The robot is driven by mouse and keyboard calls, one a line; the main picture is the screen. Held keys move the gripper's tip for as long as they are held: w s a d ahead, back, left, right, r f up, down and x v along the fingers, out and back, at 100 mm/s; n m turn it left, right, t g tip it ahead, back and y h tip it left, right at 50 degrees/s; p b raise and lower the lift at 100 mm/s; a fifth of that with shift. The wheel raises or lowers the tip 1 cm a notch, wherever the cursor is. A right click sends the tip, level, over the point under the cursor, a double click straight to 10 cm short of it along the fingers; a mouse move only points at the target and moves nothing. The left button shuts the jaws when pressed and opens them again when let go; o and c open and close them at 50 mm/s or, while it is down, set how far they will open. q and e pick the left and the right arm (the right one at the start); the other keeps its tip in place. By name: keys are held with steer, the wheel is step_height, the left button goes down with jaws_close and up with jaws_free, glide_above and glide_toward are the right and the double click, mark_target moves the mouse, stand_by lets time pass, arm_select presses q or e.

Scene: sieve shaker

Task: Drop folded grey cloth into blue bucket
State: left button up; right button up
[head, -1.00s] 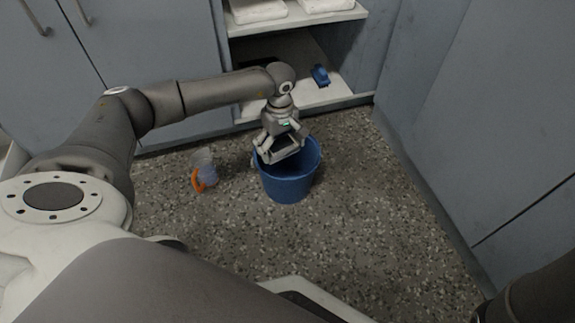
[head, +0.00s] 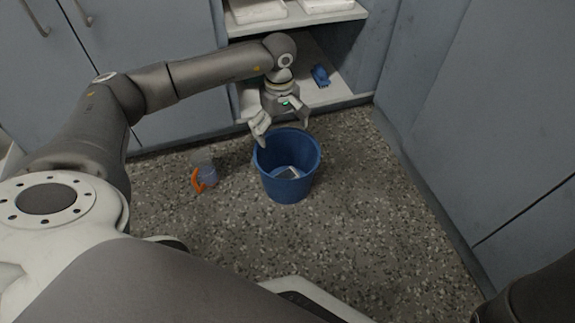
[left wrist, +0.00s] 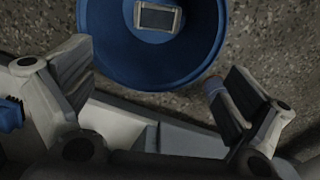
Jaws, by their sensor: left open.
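The blue bucket (head: 285,190) stands upright on the floor in front of the open shelf. The folded grey cloth (head: 288,173), with paler edges, lies inside it, and the bucket's near wall may hide part of it. In the left wrist view the cloth (left wrist: 157,18) lies in the bucket (left wrist: 150,62), at the top edge of the picture. My left gripper (head: 283,128) is open and empty, above and just behind the bucket's far rim. Its spread fingers also show in the left wrist view (left wrist: 155,80), apart from the cloth. My right gripper is not in view.
A clear jug with an orange handle (head: 202,178) stands on the floor left of the bucket. A blue object (head: 320,75) lies on the low shelf (head: 335,95) behind. Cabinet doors close in the left and right. The floor in front and right is clear.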

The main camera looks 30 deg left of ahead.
arm_select(q)
step_height(320, 180, up, 5)
steer(key=shift+r, duration=0.2)
stand_by(0.4)
